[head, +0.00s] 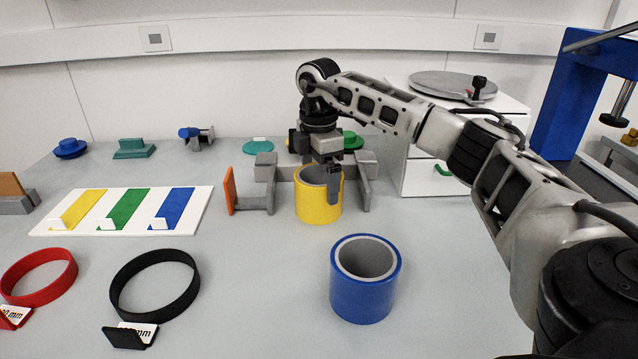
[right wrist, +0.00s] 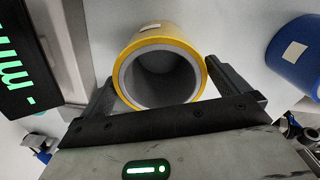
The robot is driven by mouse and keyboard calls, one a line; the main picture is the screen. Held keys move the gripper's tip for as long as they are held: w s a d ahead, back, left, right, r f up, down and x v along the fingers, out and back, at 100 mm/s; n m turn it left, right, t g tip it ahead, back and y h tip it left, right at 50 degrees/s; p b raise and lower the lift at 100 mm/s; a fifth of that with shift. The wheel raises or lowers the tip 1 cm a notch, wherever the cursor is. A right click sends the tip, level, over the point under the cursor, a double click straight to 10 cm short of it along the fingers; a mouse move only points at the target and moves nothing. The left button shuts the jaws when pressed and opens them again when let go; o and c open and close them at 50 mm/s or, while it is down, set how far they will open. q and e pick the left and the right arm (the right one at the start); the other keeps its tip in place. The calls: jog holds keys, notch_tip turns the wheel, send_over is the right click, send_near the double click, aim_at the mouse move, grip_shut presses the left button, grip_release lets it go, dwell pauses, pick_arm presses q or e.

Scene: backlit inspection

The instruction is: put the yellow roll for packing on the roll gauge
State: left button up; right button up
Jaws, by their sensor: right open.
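The yellow roll (head: 318,206) stands upright between the two forward arms of the grey roll gauge (head: 264,170); I cannot tell whether it rests fully on it. My right gripper (head: 334,186) is over the roll, pointing down. In the right wrist view the roll (right wrist: 160,33) shows its open top, and the open fingers of the gripper (right wrist: 165,90) lie on opposite sides of it. Whether they touch it is unclear. A dark display with green "mm" text (right wrist: 15,60) shows at the left there. My left gripper is not in view.
A blue roll (head: 363,300) stands in front on the right. A white board with yellow, green and blue strips (head: 180,225) lies left of the gauge. A black ring (head: 122,303) and a red ring (head: 66,281) are at front left. A white cabinet (head: 420,180) stands behind right.

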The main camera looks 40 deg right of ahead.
notch_tip(320, 180, up, 10)
dwell(0.3)
jog(key=shift+r, duration=0.1)
dwell(0.3)
